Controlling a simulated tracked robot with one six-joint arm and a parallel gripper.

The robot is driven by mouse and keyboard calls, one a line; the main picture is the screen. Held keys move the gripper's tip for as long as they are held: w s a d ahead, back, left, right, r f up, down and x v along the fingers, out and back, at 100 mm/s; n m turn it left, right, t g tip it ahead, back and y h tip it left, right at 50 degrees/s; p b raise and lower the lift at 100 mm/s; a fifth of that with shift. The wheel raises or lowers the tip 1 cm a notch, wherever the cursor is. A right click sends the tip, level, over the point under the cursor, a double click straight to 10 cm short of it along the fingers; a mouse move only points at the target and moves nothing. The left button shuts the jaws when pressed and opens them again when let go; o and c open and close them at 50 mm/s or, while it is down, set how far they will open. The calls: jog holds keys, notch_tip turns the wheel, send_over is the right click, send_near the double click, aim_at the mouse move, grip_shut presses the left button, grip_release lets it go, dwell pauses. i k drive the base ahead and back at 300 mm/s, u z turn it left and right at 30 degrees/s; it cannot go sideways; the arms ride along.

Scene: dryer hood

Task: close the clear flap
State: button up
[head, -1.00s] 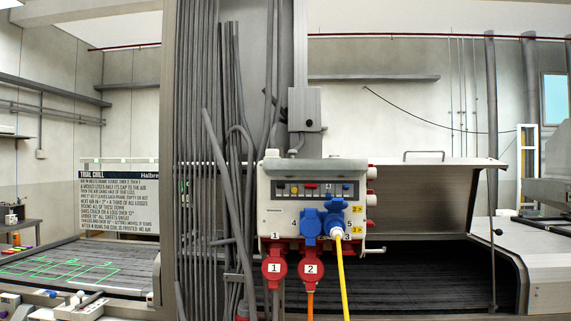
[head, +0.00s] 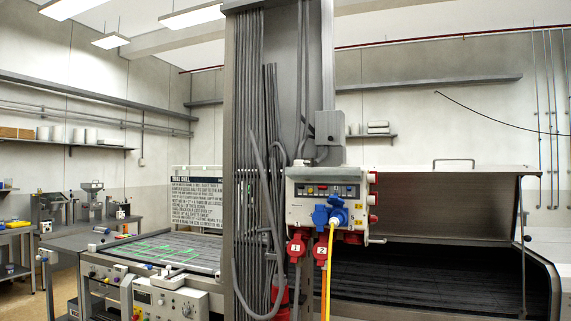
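The power distribution box (head: 304,212) hangs on the grey column right of the picture's middle. A window with a row of small breakers (head: 323,190) is in its upper front. A pale strip (head: 325,173) lies along the box's top edge. I cannot tell whether it is the clear flap, and the flap's position is too small to make out. Below the window are blue sockets, one with a blue plug (head: 337,215) and yellow cable, and two red plugs (head: 297,250) numbered 1 and 2. My gripper is not in view.
Grey cables (head: 248,130) run down the column left of the box. Behind it on the right is a dark conveyor under a raised metal hood (head: 450,205). A machine with a control panel (head: 165,300) stands at the lower left, with workbenches beyond it.

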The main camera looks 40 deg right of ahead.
aim_at(330, 170)
jog(key=u, duration=0.15)
jog(key=k, duration=0.45)
jog(key=u, duration=0.25)
jog(key=i, duration=1.95)
jog(key=z, duration=0.6)
jog(key=i, duration=0.85)
jog(key=z, duration=0.65)
jog(key=i, duration=0.65)
jog(key=z, duration=0.3)
